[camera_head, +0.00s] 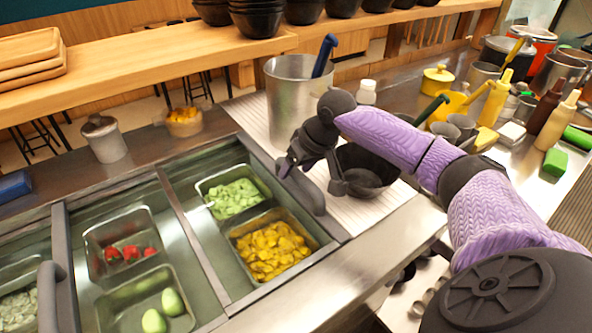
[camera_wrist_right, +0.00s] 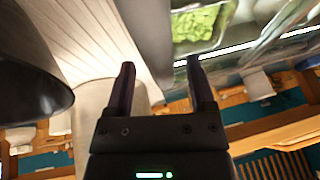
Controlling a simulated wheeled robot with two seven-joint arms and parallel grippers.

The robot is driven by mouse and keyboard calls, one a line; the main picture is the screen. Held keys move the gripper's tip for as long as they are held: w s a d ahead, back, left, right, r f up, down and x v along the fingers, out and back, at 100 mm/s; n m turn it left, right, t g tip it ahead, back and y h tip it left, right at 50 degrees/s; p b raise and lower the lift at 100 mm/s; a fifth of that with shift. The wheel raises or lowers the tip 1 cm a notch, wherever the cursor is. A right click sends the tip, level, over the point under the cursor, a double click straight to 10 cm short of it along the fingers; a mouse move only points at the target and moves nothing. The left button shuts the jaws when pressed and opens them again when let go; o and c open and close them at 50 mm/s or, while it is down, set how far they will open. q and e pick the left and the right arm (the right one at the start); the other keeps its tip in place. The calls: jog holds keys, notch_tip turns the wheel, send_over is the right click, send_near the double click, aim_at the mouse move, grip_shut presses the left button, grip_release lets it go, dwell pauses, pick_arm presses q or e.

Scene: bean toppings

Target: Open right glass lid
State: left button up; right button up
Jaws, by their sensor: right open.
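The right glass lid (camera_head: 205,257) is a clear, greenish pane lying over the topping bins, seen in the head view. Its dark grey bar handle (camera_head: 308,194) runs along its right side. My right gripper (camera_head: 310,178) is at the handle's far part, fingers pointing down; I cannot tell whether they touch it. In the right wrist view the two dark fingers (camera_wrist_right: 161,82) are apart with nothing clearly between them. Green topping (camera_wrist_right: 200,22) shows beyond them, behind the glass. My left gripper is not in view.
A dark bowl (camera_head: 362,172) stands right beside my gripper on the ribbed white mat (camera_head: 345,212). A tall metal pot (camera_head: 288,105) holding a blue-handled tool stands behind. Another dark handle (camera_head: 48,298) is at the lower left. Bottles (camera_head: 495,98) crowd the right counter.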

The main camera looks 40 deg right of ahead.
grip_shut()
dwell(0.3)
dwell(1.1)
